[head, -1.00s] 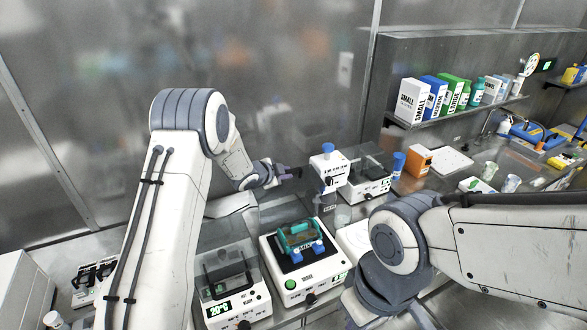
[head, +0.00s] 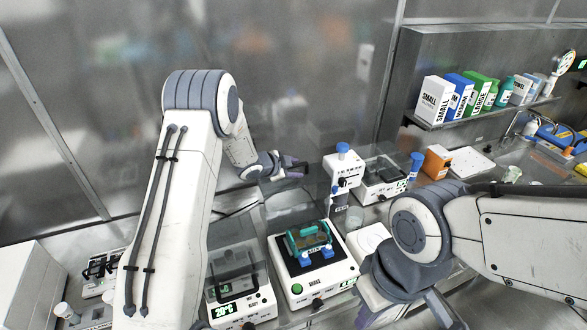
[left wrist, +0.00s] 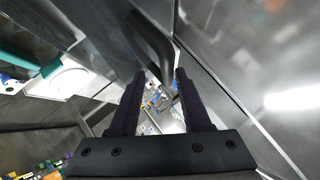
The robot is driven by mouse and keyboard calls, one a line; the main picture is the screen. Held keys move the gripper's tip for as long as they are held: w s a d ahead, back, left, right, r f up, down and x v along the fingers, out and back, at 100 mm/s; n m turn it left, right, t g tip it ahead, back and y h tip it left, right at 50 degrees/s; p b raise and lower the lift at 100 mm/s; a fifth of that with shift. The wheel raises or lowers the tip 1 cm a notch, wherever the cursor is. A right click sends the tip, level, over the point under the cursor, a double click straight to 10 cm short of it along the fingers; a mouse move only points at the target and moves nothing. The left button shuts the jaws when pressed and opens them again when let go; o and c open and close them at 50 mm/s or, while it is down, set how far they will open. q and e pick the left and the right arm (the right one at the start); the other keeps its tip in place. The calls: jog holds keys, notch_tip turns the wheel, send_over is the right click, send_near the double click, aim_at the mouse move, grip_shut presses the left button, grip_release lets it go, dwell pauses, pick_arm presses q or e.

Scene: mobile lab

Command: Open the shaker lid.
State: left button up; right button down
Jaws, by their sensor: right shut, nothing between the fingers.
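The shaker (head: 345,270) is a white box with a black platform and a green button, at the bottom middle of the head view. A teal rack (head: 309,237) sits on its platform. A see-through panel, apparently its lid (head: 292,204), stands raised behind the rack; its exact angle is hard to tell. My left gripper (head: 302,170) is above and behind the shaker, near the back wall. In the left wrist view its fingers (left wrist: 160,78) are apart and nothing is clearly between them. A dark curved bar (left wrist: 153,45) lies just beyond the fingertips.
A white device with a 20°C display (head: 240,306) stands left of the shaker. A blue-capped stand (head: 343,168) and another white device (head: 380,190) stand at the back right. Metal walls are close behind. My right arm covers the bench's right side.

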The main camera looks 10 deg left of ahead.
pick_arm(q)
jog(key=shift+a, duration=0.2)
jog(key=shift+s, duration=0.15)
jog(key=shift+s+a+r+b, duration=0.2)
jog(key=shift+s+b, duration=0.05)
jog(key=shift+b, duration=0.05)
jog(key=b+v, duration=0.2)
jog(key=v, duration=0.7)
jog(key=shift+s+r, duration=0.2)
jog(key=shift+r, duration=0.05)
